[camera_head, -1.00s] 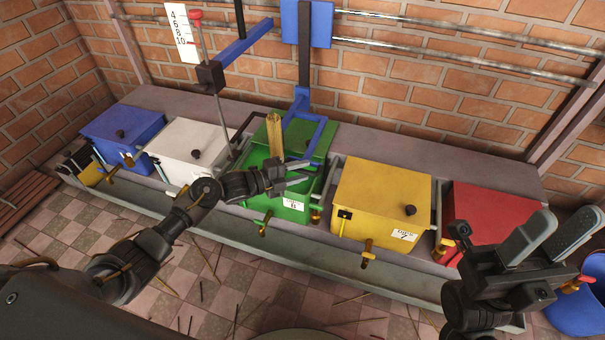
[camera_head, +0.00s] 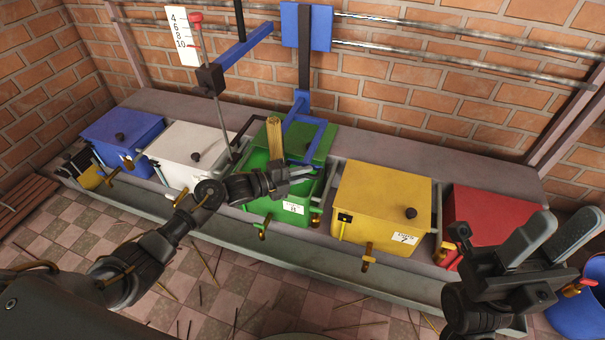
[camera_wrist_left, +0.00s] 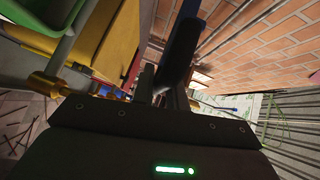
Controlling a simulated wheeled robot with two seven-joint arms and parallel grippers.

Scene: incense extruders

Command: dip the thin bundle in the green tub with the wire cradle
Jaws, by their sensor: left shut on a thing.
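The green tub (camera_head: 276,205) stands in the middle of the row, with green liquid (camera_head: 257,160) showing inside. A thin tan bundle (camera_head: 275,138) stands nearly upright over the tub. A blue frame (camera_head: 320,133) hangs above the tub; I cannot clearly make out a wire cradle. My right gripper (camera_head: 550,232) is open and empty at the far right.
A white tub (camera_head: 185,155) and blue tub (camera_head: 122,133) stand left; a yellow tub (camera_head: 381,205) and red tub (camera_head: 490,225) stand right. A red-knobbed lever (camera_head: 203,55) rises behind the white tub. A blue bucket (camera_head: 580,310) is at lower right.

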